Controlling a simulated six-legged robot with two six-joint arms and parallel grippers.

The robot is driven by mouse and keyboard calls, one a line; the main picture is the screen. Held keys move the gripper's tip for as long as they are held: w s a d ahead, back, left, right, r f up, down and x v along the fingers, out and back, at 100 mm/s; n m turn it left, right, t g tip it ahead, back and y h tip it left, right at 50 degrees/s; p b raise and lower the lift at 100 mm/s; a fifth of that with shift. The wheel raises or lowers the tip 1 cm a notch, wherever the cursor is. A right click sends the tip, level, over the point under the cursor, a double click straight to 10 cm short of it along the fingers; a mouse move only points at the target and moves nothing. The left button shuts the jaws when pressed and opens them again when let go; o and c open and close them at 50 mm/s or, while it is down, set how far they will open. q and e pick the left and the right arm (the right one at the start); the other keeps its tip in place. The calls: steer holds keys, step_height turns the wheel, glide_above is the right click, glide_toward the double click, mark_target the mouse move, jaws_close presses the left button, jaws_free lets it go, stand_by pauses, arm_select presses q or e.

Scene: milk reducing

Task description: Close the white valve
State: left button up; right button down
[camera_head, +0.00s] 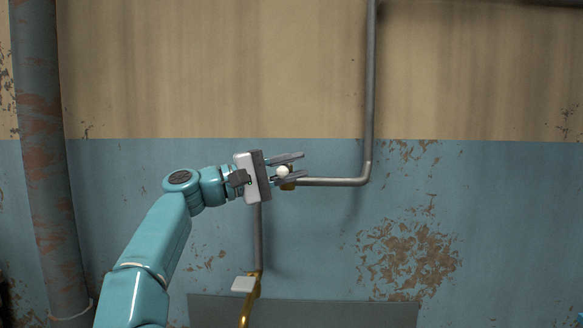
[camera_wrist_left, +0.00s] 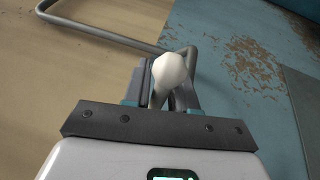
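The white valve's round knob (camera_head: 283,171) sits by a brass-coloured fitting (camera_head: 288,186) at the left end of the grey pipe. My left gripper (camera_head: 292,169) reaches in from the left with its fingers apart, one above and one below the knob in the head view. A gap shows above the knob; whether the lower finger touches it I cannot tell. In the left wrist view the white knob (camera_wrist_left: 169,69) stands in front of the fingers and hides part of them. My right gripper is not in view.
The grey pipe (camera_head: 369,90) runs up the wall on the right. A thinner pipe (camera_head: 258,240) drops below my gripper to a yellow pipe with a white block (camera_head: 243,284). A thick rusty pipe (camera_head: 45,150) stands at left. A dark panel (camera_head: 340,312) is low in front.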

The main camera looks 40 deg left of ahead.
arm_select(q)
steer(key=shift+s, duration=0.1)
steer(key=shift+s+a+f, duration=0.15)
steer(key=shift+s+a, duration=0.1)
steer(key=v, duration=1.5)
steer(key=shift+s, duration=0.2)
steer(key=shift+a+f, duration=0.1)
